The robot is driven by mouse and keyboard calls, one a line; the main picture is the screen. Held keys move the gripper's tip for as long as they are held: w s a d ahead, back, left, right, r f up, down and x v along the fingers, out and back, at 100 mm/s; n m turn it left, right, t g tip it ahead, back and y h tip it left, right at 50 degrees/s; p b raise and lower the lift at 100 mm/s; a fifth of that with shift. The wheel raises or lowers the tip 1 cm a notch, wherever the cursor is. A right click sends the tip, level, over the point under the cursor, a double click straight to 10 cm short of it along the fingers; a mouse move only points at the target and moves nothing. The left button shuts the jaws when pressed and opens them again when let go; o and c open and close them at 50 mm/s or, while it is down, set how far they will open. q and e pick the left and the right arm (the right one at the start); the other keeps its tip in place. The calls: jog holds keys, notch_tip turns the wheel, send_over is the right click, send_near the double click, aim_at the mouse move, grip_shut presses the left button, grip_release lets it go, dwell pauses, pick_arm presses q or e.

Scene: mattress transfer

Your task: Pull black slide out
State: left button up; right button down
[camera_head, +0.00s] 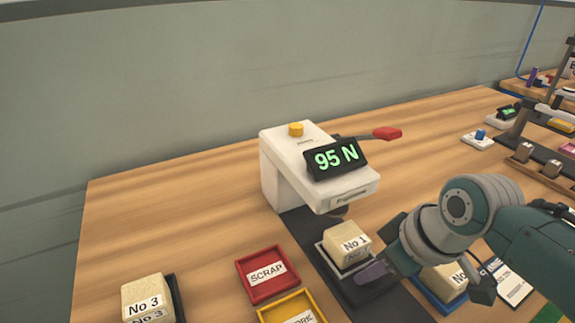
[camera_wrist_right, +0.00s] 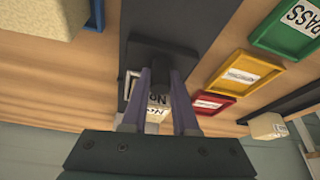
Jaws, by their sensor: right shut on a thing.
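The black slide (camera_head: 352,284) lies on a dark track (camera_head: 300,225) in front of the white press tester (camera_head: 275,160), whose display (camera_head: 337,158) reads 95 N. A pale foam block marked No 1 (camera_head: 346,246) sits on the slide, in front of the machine's overhanging head. My right gripper (camera_head: 376,271) is low at the slide's front end. In the right wrist view its fingers (camera_wrist_right: 158,75) are shut on a dark part of the slide, with the block (camera_wrist_right: 157,112) showing between them. The exact grip is partly hidden. My left gripper is not in view.
A red SCRAP tray (camera_head: 247,268) and a yellow tray (camera_head: 270,309) lie left of the track. A No 3 block (camera_head: 146,290) is at the front left. A blue tray (camera_head: 426,295) with a block is behind my right arm. The table's left back is clear.

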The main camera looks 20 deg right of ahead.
jog(key=s+p, duration=0.1)
jog(key=s, duration=0.2)
jog(key=s+p, duration=0.1)
jog(key=s, duration=0.2)
jog(key=s+p, duration=0.1)
jog(key=s, duration=0.2)
jog(key=shift+d+p, duration=0.3)
jog(key=shift+p, duration=0.05)
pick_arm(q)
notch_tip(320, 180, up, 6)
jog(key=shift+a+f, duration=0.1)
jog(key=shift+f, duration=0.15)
pick_arm(e)
jog(key=c, duration=0.7)
grip_release()
jog(key=shift+s, duration=0.1)
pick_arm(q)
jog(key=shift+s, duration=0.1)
pick_arm(e)
jog(key=shift+s+d+r, duration=0.1)
jog(key=shift+r, duration=0.3)
pick_arm(q)
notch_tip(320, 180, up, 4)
jog(key=p, duration=0.3)
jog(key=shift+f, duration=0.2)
pick_arm(e)
jog(key=v, duration=0.9)
